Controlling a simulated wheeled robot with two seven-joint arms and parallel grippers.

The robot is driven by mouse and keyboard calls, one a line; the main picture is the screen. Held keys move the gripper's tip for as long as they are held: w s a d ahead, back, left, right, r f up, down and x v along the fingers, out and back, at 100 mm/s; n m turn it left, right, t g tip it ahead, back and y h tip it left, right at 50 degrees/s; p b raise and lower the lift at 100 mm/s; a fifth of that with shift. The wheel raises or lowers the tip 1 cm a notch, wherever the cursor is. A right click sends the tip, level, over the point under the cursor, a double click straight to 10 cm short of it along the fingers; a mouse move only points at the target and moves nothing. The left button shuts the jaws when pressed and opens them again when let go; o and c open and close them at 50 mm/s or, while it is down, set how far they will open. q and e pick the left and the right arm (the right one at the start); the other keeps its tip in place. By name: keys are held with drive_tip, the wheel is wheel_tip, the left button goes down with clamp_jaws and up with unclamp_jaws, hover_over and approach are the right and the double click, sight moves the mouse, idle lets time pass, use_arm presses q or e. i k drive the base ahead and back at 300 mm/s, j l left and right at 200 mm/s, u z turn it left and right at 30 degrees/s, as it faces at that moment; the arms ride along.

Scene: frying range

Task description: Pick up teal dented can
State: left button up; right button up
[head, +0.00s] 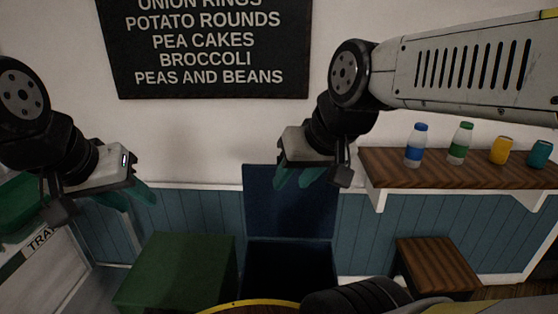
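The teal can (540,153) stands at the right end of a wooden wall shelf (385,168), near the right edge of the head view. It looks slightly tilted or dented; its details are small. My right gripper (299,178) hangs left of the shelf, well apart from the can, with its teal fingers spread and nothing between them. My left gripper (130,197) is at the far left, far from the can. Its teal fingers are also spread and empty.
A yellow can (501,150), a green-labelled bottle (460,143) and a blue-labelled bottle (415,146) stand left of the teal can. Below are a dark blue open bin (288,203), a green box (175,272) and a wooden stool (438,264). A menu board (205,45) hangs behind.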

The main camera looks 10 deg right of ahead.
sight(541, 152)
drive_tip(key=z, duration=2.3)
drive_tip(key=i+l+z, duration=0.35)
drive_tip(key=i+z, duration=0.2)
drive_tip(key=i, duration=0.2)
drive_tip(key=i+u, duration=0.15)
drive_tip(key=i, duration=0.2)
drive_tip(key=i+l+u, duration=0.2)
drive_tip(key=i, duration=0.15)
drive_tip(key=i+u, duration=0.8)
drive_tip(key=i+l+u, duration=0.2)
drive_tip(key=u, duration=0.2)
